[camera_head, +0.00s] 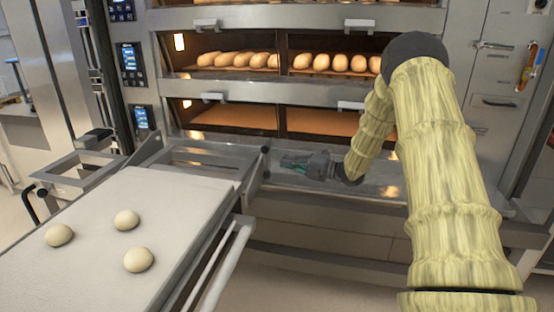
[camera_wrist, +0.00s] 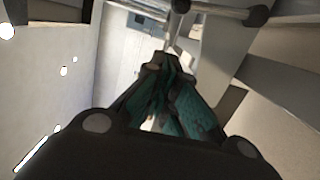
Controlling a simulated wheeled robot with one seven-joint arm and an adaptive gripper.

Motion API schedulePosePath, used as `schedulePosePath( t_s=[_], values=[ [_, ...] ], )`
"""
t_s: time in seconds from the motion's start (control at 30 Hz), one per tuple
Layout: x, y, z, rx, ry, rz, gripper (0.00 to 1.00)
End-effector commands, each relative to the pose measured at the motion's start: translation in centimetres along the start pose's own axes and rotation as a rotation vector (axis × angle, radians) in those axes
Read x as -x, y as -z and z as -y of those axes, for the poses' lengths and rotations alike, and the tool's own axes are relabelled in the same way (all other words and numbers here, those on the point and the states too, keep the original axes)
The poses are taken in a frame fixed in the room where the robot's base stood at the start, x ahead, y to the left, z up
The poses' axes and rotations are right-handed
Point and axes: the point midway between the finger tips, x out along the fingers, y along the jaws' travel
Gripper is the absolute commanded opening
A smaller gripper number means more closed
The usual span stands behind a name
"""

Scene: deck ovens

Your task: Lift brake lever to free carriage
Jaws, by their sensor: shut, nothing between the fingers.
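The carriage is a loader with a pale flat belt (camera_head: 185,195), standing at the left in front of the ovens. A metal bar with dark round ends (camera_head: 266,162) stands at its right front corner; it may be the brake lever, but I cannot tell for sure. A similar bar with dark knobs (camera_wrist: 222,10) crosses the top of the wrist view. My gripper (camera_head: 284,163) is shut and empty, just right of that bar, pointing left. In the wrist view its teal-padded fingertips (camera_wrist: 166,62) are together below the bar. I cannot tell whether they touch it.
Several dough balls, one of them here (camera_head: 126,220), lie on the belt. Loaves (camera_head: 240,60) sit in the upper oven deck; the lower deck (camera_head: 235,116) looks empty. A steel ledge (camera_head: 345,188) runs below the ovens, beneath my gripper. A black curved handle (camera_head: 29,205) is at far left.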

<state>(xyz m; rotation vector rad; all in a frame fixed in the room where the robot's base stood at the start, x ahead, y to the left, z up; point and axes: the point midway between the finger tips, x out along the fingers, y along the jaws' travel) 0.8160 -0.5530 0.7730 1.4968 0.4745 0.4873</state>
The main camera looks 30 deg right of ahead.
Motion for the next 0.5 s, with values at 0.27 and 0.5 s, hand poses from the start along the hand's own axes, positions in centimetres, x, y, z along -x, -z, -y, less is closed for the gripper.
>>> schedulePosePath(
  t_s=[0.27,0.5],
  values=[
    [1.32,0.03,-0.02,-0.001,-0.001,-0.002,0.0],
    [1.22,0.07,0.01,-0.001,-0.001,-0.003,0.0]
  ],
)
